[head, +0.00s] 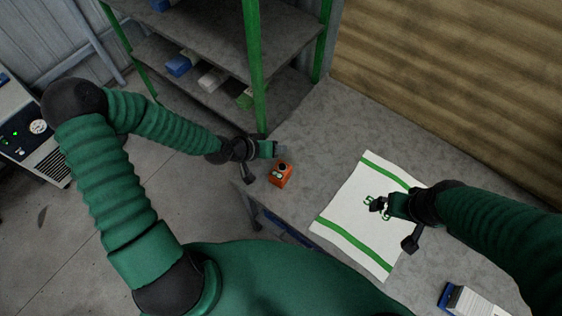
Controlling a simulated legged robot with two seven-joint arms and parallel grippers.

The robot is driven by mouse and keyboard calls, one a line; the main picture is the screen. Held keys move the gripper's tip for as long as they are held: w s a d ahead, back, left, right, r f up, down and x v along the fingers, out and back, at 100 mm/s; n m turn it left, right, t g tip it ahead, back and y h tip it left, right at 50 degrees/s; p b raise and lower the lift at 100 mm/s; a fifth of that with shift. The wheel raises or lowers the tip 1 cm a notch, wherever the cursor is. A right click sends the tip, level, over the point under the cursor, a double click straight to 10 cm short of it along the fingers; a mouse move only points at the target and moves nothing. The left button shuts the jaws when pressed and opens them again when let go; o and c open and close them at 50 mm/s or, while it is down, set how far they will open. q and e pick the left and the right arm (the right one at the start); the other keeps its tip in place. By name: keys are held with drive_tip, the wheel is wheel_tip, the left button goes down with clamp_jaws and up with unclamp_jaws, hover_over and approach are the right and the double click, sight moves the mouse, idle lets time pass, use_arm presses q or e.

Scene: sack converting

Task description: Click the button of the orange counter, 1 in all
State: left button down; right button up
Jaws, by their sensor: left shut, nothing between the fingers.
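The orange counter (281,176) is a small box with a dark round face, standing on the grey table near its left edge. My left gripper (281,149) is shut and empty, just behind the counter in the picture; whether it touches the counter I cannot tell. My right gripper (376,206) is over the white sack, to the right of the counter. Its fingers are small and dark against the print, so its opening is unclear.
A white sack (345,213) with green stripes lies flat on the table (330,125). A blue and white object (468,301) is at the front right. A green-posted shelf (200,45) holding several small items stands behind. A machine (25,130) is at the far left.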

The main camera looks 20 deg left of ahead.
sight(280, 168)
use_arm(q)
wheel_tip(280, 168, down, 8)
drive_tip(key=b, duration=0.7)
drive_tip(key=shift+w+d+f+b, duration=0.1)
drive_tip(key=shift+f+b, duration=0.1)
drive_tip(key=shift+b, duration=0.2)
drive_tip(key=shift+f, duration=0.25)
drive_tip(key=shift+d+f, duration=0.1)
use_arm(e)
drive_tip(key=s+x, duration=0.1)
drive_tip(key=x, duration=0.7)
drive_tip(key=shift+s+d+f, duration=0.2)
drive_tip(key=shift+d+f, duration=0.1)
drive_tip(key=shift+a, duration=0.1)
